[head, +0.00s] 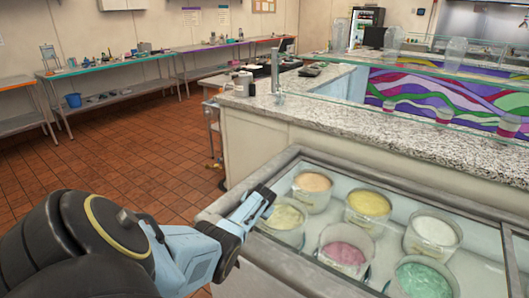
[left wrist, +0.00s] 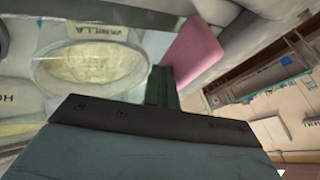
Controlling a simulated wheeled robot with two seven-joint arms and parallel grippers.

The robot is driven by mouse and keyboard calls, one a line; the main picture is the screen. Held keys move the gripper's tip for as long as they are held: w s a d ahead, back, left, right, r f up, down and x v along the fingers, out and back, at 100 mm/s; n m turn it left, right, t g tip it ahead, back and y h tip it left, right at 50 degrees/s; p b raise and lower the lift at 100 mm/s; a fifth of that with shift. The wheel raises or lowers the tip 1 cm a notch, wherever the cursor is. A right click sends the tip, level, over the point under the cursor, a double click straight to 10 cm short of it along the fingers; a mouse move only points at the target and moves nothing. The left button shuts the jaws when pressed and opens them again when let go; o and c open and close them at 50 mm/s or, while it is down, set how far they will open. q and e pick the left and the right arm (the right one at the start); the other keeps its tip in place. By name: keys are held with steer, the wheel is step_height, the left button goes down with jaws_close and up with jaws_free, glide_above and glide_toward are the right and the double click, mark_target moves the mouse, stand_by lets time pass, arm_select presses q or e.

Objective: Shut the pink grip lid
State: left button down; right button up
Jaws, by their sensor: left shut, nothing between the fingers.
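The pink grip (left wrist: 193,52) shows in the left wrist view as a flat pink block just beyond the tip of my left gripper (left wrist: 163,78). The fingers look closed together, and they are at or very near the grip; I cannot tell whether they touch it. In the head view my left gripper (head: 264,198) is over the near left rim of the dipping freezer (head: 245,208), and the pink grip is not visible there. Glass covers at least part of the freezer top; how far the lid is open is unclear. My right gripper is not in view.
Several ice cream tubs sit in the freezer, including a pink one (head: 343,250) and a green one (head: 424,282). A granite counter (head: 350,130) runs behind the freezer. Tiled floor (head: 120,165) is free to the left, before work tables (head: 110,67).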

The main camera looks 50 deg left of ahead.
mark_target(264, 224)
arm_select(q)
steer(key=shift+d, duration=0.15)
steer(key=shift+w+d+p, duration=0.1)
steer(key=shift+d+p, duration=0.2)
steer(key=d, duration=0.1)
steer(key=d+p, duration=0.1)
steer(key=w+d+r+p, duration=0.1)
steer(key=shift+d, duration=0.3)
steer(key=p+v, duration=0.3)
steer(key=v, duration=0.6)
steer(key=shift+s+f, duration=0.1)
steer(key=shift+s, duration=0.1)
